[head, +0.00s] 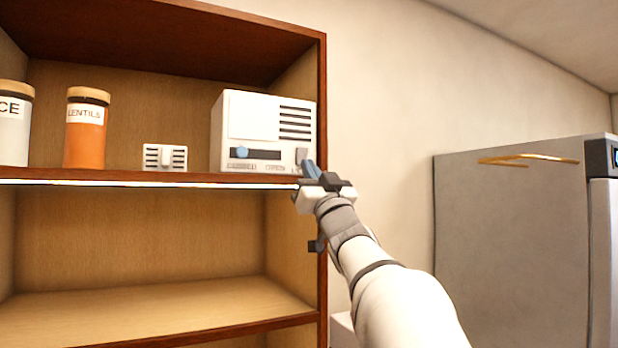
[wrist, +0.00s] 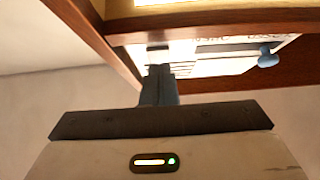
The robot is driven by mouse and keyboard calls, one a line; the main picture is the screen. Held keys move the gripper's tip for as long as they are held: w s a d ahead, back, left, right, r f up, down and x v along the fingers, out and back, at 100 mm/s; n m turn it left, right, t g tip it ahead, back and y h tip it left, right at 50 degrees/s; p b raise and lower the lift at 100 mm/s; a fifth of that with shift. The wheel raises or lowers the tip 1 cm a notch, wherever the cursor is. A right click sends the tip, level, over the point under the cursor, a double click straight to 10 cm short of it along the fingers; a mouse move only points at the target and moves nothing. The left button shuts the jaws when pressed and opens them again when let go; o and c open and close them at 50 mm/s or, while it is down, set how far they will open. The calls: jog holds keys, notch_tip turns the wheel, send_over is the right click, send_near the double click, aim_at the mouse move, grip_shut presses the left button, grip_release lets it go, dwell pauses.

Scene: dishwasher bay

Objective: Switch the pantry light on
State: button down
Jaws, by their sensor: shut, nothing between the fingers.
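A white control box (head: 247,135) stands at the right end of the pantry shelf. It has a blue slider knob (head: 241,153) at its left front and a small grey switch (head: 301,156) at its right front. Its printed labels are too blurred to read. A strip under the shelf's front edge (head: 130,184) glows bright white. My gripper (head: 310,168) is shut and empty, its blue-grey fingers at the box's lower right front corner, close to the switch. In the wrist view the fingers (wrist: 160,84) point up toward the box (wrist: 220,58). I cannot tell whether they touch it.
A small white slotted unit (head: 165,157), an orange lentils jar (head: 85,135) and another jar (head: 14,125) stand left on the same shelf. The dark wooden side panel (head: 322,110) is close to my gripper. A grey appliance (head: 510,240) stands at the right. The lower shelf (head: 160,310) is bare.

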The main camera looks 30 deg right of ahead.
jog(key=b+v, duration=0.5)
jog(key=v, duration=0.7)
jog(key=shift+w+f, duration=0.15)
jog(key=shift+f, duration=0.1)
jog(key=w+a+f+m+g+h, duration=0.1)
jog(key=a+f+m+g+h, duration=0.15)
jog(key=f+g, duration=0.85)
jog(key=a+f+m+g+h, duration=0.1)
jog(key=a+f+m+g, duration=0.15)
jog(key=f, duration=1.65)
jog(key=s+a+f+n+g+y, duration=0.1)
jog(key=s+a+f+n+g, duration=0.1)
jog(key=s+a+f+g, duration=0.3)
jog(key=s+a+f+n+g+y, duration=0.2)
jog(key=s+a+f+g, duration=0.3)
jog(key=s+f, duration=0.8)
notch_tip(320, 180, down, 3)
jog(key=shift+a+f+n, duration=0.1)
jog(key=shift+a+n, duration=0.4)
jog(key=shift+a, duration=0.65)
